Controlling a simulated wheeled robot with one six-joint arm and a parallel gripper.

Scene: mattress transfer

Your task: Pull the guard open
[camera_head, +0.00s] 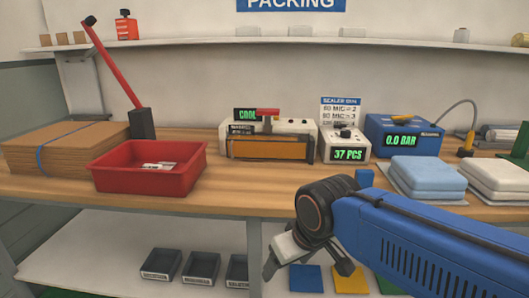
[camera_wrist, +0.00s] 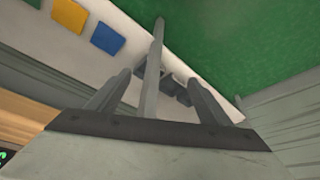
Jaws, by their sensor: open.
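The guard (camera_head: 268,147) looks like an orange, see-through panel across the front of a cream sealer (camera_head: 300,126) on the bench. It stands upright and covers the sealer's front. A red handle (camera_head: 268,112) shows at the sealer's top, near a green "COOL" display. My gripper (camera_head: 283,256) is below and in front of the bench top, well apart from the guard, pointing down. In the wrist view my gripper (camera_wrist: 155,97) is open, with nothing held between its fingers. The guard is not visible in the wrist view.
A red bin (camera_head: 150,178) stands left of the sealer, with a red lever (camera_head: 112,62) behind. A counter reading 37 PCS (camera_head: 343,143), a blue pressure box (camera_head: 402,134) and folded pads (camera_head: 428,178) stand right. Black trays (camera_head: 201,268) sit on the lower shelf.

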